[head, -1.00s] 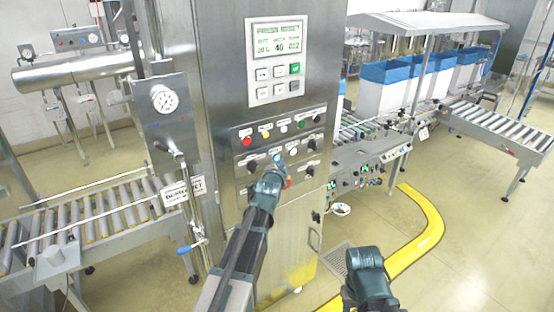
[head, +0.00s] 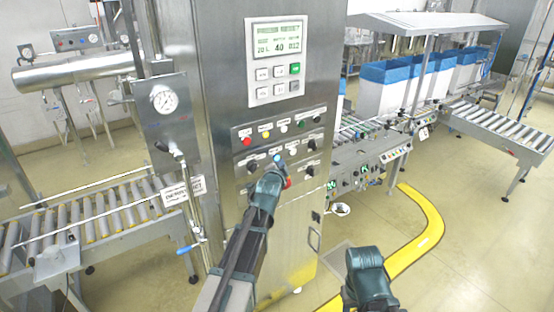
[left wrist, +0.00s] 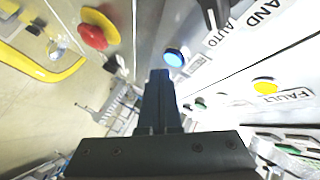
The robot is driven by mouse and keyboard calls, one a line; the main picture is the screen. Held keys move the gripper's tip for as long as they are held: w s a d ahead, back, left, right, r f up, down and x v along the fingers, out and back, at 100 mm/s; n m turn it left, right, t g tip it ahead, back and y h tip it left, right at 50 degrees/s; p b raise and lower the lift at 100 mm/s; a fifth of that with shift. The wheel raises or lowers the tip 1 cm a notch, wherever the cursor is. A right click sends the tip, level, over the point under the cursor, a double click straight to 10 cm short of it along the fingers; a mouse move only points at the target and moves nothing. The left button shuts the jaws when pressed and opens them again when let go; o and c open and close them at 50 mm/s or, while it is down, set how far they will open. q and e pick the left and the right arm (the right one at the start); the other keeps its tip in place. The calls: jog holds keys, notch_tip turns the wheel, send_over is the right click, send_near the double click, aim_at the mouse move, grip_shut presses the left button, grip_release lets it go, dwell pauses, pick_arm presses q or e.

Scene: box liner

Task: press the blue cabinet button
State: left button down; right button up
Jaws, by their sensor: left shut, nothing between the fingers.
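The blue button (left wrist: 173,57) is round, set in the cabinet's metal front beside an AUTO/HAND label in the left wrist view. My left gripper (left wrist: 160,74) is shut and empty, its tips just below and left of the button in that view. I cannot tell whether they touch it. In the head view my left gripper (head: 278,164) is at the cabinet's lower control panel (head: 240,170) and largely covers the button. My right gripper (head: 366,262) is low, away from the cabinet; its fingers cannot be made out.
A red mushroom button (left wrist: 92,37) on a yellow base sits close to my left gripper. A yellow fault lamp (left wrist: 265,86) and black selector knobs (head: 312,171) are nearby. A display with keys (head: 279,40) is above.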

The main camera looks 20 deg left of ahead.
pick_arm(q)
jog(key=shift+w+a, duration=0.15)
jog(key=shift+w+a, duration=0.15)
jog(key=shift+a, duration=0.05)
dwell(0.3)
jog(key=shift+w+a, duration=0.2)
jog(key=shift+a, duration=0.15)
dwell(0.8)
jog(key=shift+d, duration=0.1)
jog(key=shift+s+d, duration=0.5)
jog(key=shift+d, duration=0.05)
jog(key=s+d, duration=0.1)
jog(key=d, duration=0.1)
jog(key=s+d, duration=0.2)
dwell(0.6)
dwell(0.6)
